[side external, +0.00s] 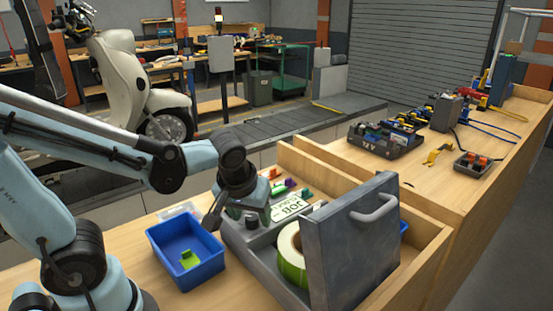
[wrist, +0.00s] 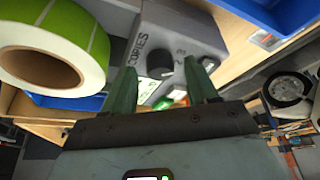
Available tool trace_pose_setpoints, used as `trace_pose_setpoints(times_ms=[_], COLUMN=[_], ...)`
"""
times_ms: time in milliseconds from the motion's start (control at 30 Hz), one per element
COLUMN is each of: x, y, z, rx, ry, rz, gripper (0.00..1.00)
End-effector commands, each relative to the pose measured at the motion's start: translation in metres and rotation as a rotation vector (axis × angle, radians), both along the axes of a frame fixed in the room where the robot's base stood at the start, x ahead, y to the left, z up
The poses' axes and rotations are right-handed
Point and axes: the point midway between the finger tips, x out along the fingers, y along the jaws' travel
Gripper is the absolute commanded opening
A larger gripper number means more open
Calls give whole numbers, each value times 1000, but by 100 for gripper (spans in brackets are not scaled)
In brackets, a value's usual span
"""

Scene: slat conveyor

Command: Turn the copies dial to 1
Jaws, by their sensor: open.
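The copies dial (wrist: 160,72) is a dark round knob on a grey panel, beside the word COPIES. Digits that look like 2 and 3 show near it; its pointer is too small to read. My gripper (wrist: 159,66) is open, its two green fingers on either side of the dial in the wrist view; I cannot tell whether they touch it. In the side external view my gripper (side external: 214,215) is low at the left end of the grey label printer (side external: 236,240). The dial is hard to make out there.
The printer's lid (side external: 355,240) stands open, with a green-and-white label roll (side external: 290,260) beside it. A blue bin (side external: 160,243) holding a green piece stands left of the printer. Wooden walls (side external: 320,160) edge this area. A dark tray (side external: 385,145) sits farther back.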

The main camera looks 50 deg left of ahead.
Motion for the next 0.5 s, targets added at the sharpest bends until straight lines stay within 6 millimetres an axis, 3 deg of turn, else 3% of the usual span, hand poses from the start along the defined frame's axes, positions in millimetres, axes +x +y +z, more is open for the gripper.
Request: trace_pose_setpoints(times_ms=[367, 500], x=[1, 1], y=[1, 1], z=[-4, -3], rx=[0, 0], ry=[0, 0], rz=[1, 1], gripper=[58, 41])
